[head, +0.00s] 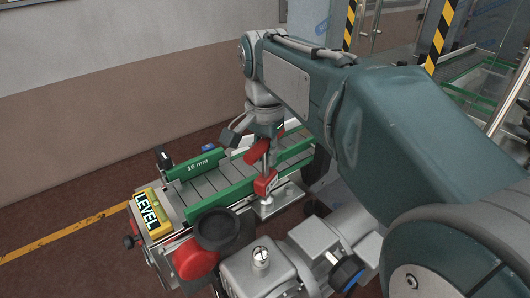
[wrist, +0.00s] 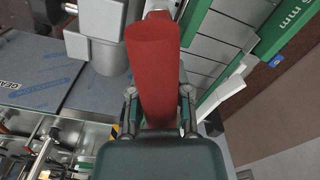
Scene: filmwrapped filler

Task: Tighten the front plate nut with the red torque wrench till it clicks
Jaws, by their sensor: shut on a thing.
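My gripper (head: 264,132) is over the conveyor's near side in the head view. In the wrist view, its two fingers (wrist: 159,112) are closed on either side of a thick red handle (wrist: 155,70), which I take as the red torque wrench (head: 257,148). The handle runs up the picture, away from the gripper. Below the gripper in the head view, a red block (head: 265,183) sits by the green guide rail, over a pale metal plate (head: 280,200). I cannot tell whether this block belongs to the wrench. The nut is not clearly visible, nor is any contact with it.
The grey slatted conveyor (head: 195,185) has green rails, one marked "16 mm" (head: 198,164). A yellow box marked LEVEL (head: 148,211) is at its left end. A dark round part (head: 217,230) and a red knob (head: 193,258) are in front. Open floor (head: 60,215) lies left.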

